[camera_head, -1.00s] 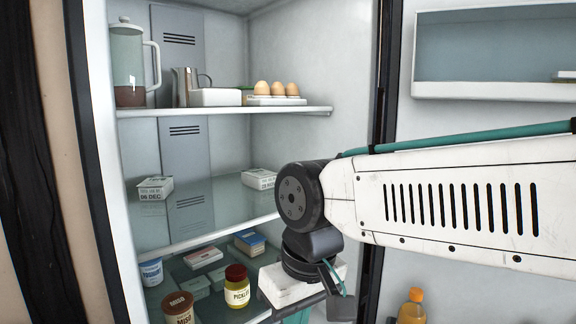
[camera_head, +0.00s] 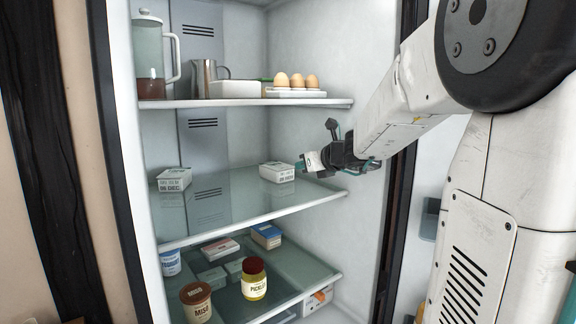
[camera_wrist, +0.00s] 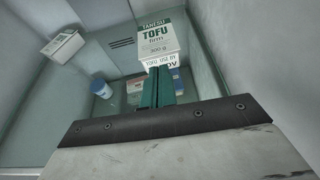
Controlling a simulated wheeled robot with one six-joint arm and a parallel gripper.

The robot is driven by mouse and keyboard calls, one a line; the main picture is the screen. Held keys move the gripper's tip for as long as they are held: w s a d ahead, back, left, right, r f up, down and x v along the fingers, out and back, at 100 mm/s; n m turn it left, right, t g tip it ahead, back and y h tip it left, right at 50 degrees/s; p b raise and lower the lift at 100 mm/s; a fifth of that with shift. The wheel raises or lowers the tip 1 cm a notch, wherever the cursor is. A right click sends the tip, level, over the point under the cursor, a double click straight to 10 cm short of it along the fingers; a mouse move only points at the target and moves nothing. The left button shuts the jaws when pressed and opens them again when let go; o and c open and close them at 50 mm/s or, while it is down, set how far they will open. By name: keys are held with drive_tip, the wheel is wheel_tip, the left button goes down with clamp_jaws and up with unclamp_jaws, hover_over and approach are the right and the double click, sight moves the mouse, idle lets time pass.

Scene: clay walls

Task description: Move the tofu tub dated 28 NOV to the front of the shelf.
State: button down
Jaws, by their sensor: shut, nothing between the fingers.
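The tofu tub dated 28 NOV (camera_head: 277,172) is a white box on the right part of the middle glass shelf (camera_head: 225,202). In the wrist view this tub (camera_wrist: 160,38) stands just beyond my fingertips, its TOFU label and part of NOV readable. A second white tub, reading 06 DEC (camera_head: 174,179), sits at the left of the same shelf; a similar tub shows in the wrist view (camera_wrist: 62,46). My gripper (camera_head: 301,166) is beside the right tub's right side, its teal fingers (camera_wrist: 157,88) shut and empty. I cannot tell whether they touch the tub.
The upper shelf (camera_head: 240,103) holds a pitcher, a metal jug, a white box and eggs (camera_head: 297,80) above. Below are a miso jar (camera_head: 196,302), a pickle jar (camera_head: 254,279) and several boxes. The fridge's right wall (camera_head: 310,125) is close to my gripper. The middle shelf between the tubs is clear.

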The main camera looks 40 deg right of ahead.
sight(282, 167)
drive_tip(key=w, duration=1)
drive_tip(key=shift+w+a+f, duration=0.1)
drive_tip(key=shift+a, duration=0.2)
drive_tip(key=shift+w+f, duration=0.15)
drive_tip(key=shift+f, duration=0.65)
drive_tip(key=shift+f, duration=0.1)
